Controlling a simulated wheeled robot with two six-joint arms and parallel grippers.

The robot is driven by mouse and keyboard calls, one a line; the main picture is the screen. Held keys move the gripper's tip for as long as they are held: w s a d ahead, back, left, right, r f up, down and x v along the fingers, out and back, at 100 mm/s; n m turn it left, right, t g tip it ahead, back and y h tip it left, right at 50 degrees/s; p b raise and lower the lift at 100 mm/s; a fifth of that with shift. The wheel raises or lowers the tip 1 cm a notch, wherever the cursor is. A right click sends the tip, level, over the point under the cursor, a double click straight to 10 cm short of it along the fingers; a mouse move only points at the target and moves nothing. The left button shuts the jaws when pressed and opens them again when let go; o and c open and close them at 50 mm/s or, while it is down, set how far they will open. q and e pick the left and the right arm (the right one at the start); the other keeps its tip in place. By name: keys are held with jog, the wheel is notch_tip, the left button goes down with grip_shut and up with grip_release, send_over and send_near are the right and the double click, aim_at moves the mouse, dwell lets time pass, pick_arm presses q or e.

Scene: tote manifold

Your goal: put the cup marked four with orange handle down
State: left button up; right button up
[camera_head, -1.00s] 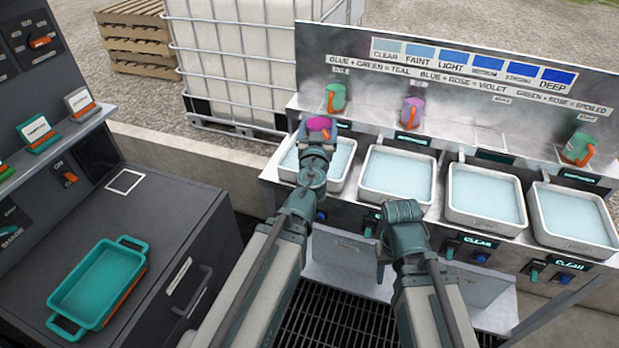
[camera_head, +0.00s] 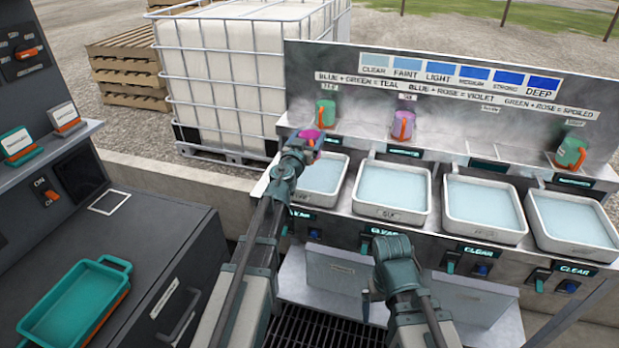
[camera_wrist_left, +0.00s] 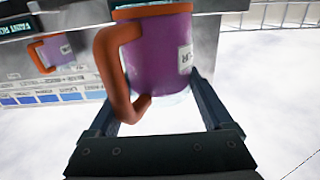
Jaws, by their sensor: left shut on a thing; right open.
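A purple cup with an orange handle (camera_wrist_left: 160,60) is between the fingers of my left gripper (camera_wrist_left: 157,108) in the left wrist view. Its pale label is partly visible, upside down. In the head view, the pink top of this cup (camera_head: 309,134) shows at the end of my left arm, beside the back left corner of the leftmost basin (camera_head: 322,174). My left gripper (camera_head: 302,144) is shut on it. Whether the cup touches the ledge cannot be told. My right gripper (camera_head: 392,251) is open and empty, low in front of the basins; its fingers are mostly hidden.
On the back ledge stand a green cup (camera_head: 325,113), a violet cup (camera_head: 403,125) and another green cup (camera_head: 571,152), all with orange handles. More basins of pale blue liquid (camera_head: 393,187) stand to the right. A teal tray (camera_head: 75,305) lies on the left cabinet.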

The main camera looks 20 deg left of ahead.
pick_arm(q)
notch_tip(320, 180, down, 6)
jog(key=b, duration=0.5)
jog(key=shift+b, duration=0.3)
jog(key=shift+f, duration=0.15)
notch_tip(320, 180, down, 4)
jog(key=b, duration=0.3)
jog(key=shift+r+b, duration=0.25)
jog(key=shift+b, duration=0.1)
jog(key=shift+f, duration=0.15)
jog(key=o, duration=1.1)
jog(key=shift+o, duration=0.2)
